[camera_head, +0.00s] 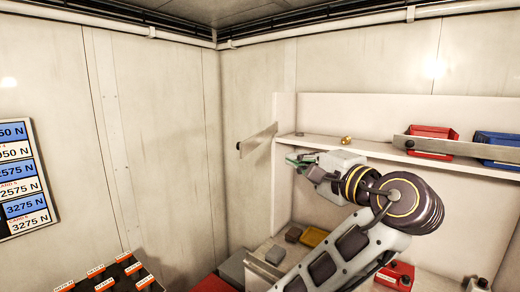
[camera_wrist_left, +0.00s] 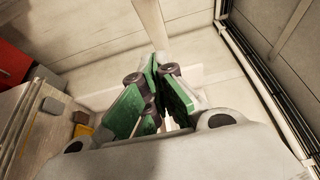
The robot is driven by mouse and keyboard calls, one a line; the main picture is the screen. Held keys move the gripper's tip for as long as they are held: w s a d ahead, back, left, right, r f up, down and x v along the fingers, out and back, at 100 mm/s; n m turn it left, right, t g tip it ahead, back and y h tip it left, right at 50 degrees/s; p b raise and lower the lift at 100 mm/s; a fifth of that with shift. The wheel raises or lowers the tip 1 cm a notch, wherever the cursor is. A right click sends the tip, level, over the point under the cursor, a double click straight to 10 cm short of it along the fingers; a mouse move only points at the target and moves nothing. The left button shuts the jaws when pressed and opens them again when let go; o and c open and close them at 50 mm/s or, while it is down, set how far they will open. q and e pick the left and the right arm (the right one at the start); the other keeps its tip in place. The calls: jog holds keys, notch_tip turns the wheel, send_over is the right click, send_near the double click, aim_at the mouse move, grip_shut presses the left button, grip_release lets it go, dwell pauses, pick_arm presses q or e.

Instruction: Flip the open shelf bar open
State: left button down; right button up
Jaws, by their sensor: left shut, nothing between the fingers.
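A short grey bar (camera_head: 258,139) with a dark knob at its outer end sticks out to the left from the left end of the shelf (camera_head: 370,150) in the head view. It stands clear of the shelf's left front. A second, longer grey bar (camera_head: 465,150) lies across the shelf's right front. My left gripper (camera_head: 296,159) is at the shelf's left front edge, just right of and below the short bar, apart from it in the picture. Its green fingers (camera_wrist_left: 156,66) are shut and empty in the wrist view. My right gripper is out of view.
A red bin (camera_head: 432,133) and a blue bin (camera_head: 497,140) stand on the shelf behind the long bar. A small brass-coloured item (camera_head: 346,140) lies on the shelf's left part. Several blocks and boxes lie below, including a yellow one (camera_head: 313,236).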

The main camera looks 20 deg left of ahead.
pick_arm(q)
jog(key=shift+w+a, duration=0.1)
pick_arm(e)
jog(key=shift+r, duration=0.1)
pick_arm(q)
jog(key=p, duration=0.3)
send_near(252, 144)
jog(key=w, duration=0.3)
jog(key=shift+w+a+p, duration=0.1)
jog(key=shift+a+p, duration=0.3)
jog(key=shift+a, duration=0.4)
jog(key=shift+w+a+p, duration=0.15)
jog(key=shift+a+p, duration=0.25)
jog(key=shift+a, duration=0.45)
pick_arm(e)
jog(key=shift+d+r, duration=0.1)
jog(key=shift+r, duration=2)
